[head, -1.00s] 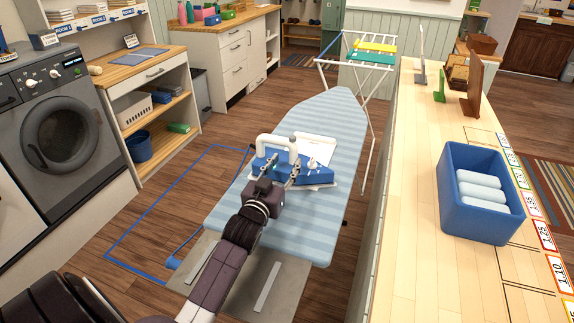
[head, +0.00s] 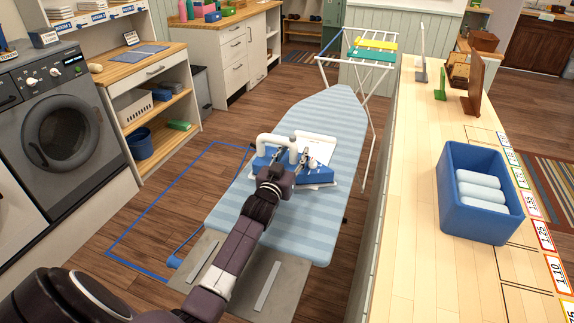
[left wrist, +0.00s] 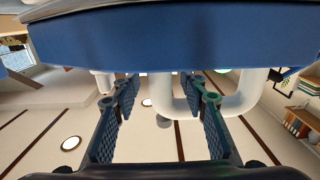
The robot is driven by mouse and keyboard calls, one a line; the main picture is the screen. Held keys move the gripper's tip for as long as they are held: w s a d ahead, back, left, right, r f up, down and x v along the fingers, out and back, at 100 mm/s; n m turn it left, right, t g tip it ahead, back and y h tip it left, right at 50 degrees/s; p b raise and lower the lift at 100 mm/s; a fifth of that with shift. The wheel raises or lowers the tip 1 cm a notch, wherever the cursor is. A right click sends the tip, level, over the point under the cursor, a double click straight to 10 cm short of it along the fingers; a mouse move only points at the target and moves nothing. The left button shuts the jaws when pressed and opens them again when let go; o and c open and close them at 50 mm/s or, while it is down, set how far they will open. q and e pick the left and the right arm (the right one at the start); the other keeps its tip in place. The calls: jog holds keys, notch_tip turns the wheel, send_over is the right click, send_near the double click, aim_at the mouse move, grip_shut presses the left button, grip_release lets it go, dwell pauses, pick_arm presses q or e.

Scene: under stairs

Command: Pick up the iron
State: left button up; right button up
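The iron has a blue body (head: 318,176) and a white handle (head: 268,142); it lies on the blue striped ironing board (head: 330,115). My left gripper (head: 292,154) is at the near side of the iron, its two fingers spread and pointing at the handle. In the left wrist view the blue body (left wrist: 180,42) fills the top, and a white upright part of the handle (left wrist: 163,92) shows between the open fingers (left wrist: 165,84). I cannot tell whether a finger touches it. My right gripper is not in view.
A wooden counter (head: 410,215) with a blue bin (head: 455,205) of white rolls runs along the right. A drying rack (head: 368,75) stands behind the board. A washing machine (head: 50,115) and shelf unit (head: 150,75) stand left. The floor between is mostly open.

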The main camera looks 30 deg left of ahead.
pick_arm(q)
grip_shut()
dwell(0.3)
jog(key=shift+w+r, duration=0.15)
jog(key=shift+r, duration=0.65)
notch_tip(320, 180, up, 19)
jog(key=b, duration=0.1)
jog(key=shift+a, duration=0.1)
jog(key=c, duration=0.7)
grip_release()
grip_shut()
jog(key=shift+f, duration=0.1)
